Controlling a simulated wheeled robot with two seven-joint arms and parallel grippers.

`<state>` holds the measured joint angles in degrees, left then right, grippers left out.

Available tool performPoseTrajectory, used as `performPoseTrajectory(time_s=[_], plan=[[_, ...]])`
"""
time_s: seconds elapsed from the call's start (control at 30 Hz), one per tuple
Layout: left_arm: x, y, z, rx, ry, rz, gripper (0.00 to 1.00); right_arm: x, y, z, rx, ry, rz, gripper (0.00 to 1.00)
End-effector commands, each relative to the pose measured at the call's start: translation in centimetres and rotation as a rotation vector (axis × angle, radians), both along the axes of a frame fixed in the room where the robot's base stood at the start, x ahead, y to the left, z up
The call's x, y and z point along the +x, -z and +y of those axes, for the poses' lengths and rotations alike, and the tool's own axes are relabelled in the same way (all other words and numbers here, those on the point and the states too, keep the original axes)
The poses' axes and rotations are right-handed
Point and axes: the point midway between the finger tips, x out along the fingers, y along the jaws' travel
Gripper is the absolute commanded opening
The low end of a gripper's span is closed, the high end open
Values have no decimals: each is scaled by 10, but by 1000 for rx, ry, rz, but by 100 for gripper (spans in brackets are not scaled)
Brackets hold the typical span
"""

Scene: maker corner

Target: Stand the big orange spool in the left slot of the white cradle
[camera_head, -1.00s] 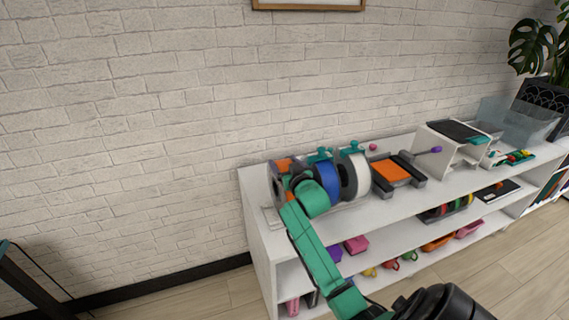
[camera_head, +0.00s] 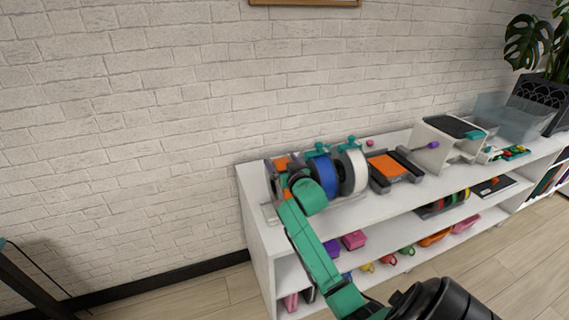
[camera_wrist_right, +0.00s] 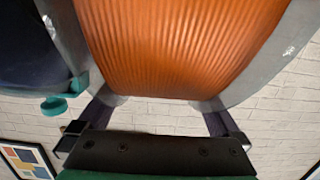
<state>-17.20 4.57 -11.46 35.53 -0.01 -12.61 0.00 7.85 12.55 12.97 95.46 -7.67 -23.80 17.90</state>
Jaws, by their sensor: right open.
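The big orange spool (camera_head: 281,163) is at the left end of the shelf top in the head view, mostly hidden behind my right arm. In the right wrist view its ribbed orange winding (camera_wrist_right: 180,50) fills the upper middle, between clear grey flanges. My right gripper (camera_wrist_right: 160,108) is open, with one finger at each side of the winding; whether they touch it I cannot tell. The white cradle (camera_head: 268,212) shows only as a pale edge beside my arm. Whether the spool sits in its left slot is hidden. My left gripper is out of view.
A blue spool (camera_head: 322,172) and a white spool (camera_head: 352,172) stand just right of the orange one, with teal knobs above. An orange-topped grey device (camera_head: 394,168) is farther right. The brick wall (camera_head: 130,130) is close behind the shelf.

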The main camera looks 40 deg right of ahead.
Motion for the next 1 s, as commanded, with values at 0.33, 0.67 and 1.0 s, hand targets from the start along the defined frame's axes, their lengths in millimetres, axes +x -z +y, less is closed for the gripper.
performPoseTrajectory(time_s=[0.33, 0.67, 1.0], plan=[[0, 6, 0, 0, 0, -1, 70, -49, -6, 17, -3, 0, -5, 100], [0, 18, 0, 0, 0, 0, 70, -118, -16, 41, -4, 0, -9, 100], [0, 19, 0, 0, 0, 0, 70, -136, -21, 47, -6, 0, -12, 100]])
